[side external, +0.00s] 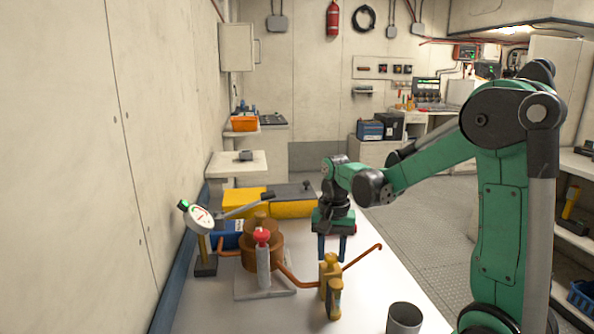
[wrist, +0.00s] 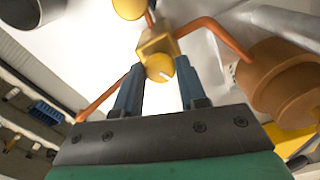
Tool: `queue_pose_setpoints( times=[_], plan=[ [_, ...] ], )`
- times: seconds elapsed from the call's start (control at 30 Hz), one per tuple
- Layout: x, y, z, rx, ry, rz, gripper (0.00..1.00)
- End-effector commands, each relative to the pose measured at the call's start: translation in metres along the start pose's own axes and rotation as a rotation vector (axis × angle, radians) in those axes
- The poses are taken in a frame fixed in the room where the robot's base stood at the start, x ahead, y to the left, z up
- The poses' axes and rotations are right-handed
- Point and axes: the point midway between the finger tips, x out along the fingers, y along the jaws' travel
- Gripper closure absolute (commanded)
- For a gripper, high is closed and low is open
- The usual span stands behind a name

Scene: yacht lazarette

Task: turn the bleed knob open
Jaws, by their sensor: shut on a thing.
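The bleed knob (wrist: 160,68) is a small round yellow knob with a pale mark on its face. It sits on a brass valve block (side external: 329,283), which also shows in the wrist view (wrist: 153,42). My gripper (side external: 332,257) points straight down over the block. In the wrist view its two blue fingers (wrist: 160,72) stand on either side of the knob, shut on it. In the side view the fingers partly hide the knob, and the exact contact is too small to see.
Copper pipes (side external: 362,257) leave the block on both sides. To the left stand a copper-brown pump body (side external: 262,252), a red-topped grey post (side external: 263,268) and a dial gauge (side external: 199,217). A grey cup (side external: 404,319) stands front right. A yellow case (side external: 292,210) lies behind.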

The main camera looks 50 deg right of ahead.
Motion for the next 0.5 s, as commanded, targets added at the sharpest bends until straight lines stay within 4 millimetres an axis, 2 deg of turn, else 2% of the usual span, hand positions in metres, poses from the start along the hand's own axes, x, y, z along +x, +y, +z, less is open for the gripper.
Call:
queue_pose_setpoints(
  times=[0.2, 0.5],
  plan=[
    [0.0001, 0.0001, 0.0002, 0.11, -0.001, 0.0, 1.0],
    [0.0002, 0.0001, 0.0003, 0.175, -0.001, 0.0, 1.0]
  ],
)
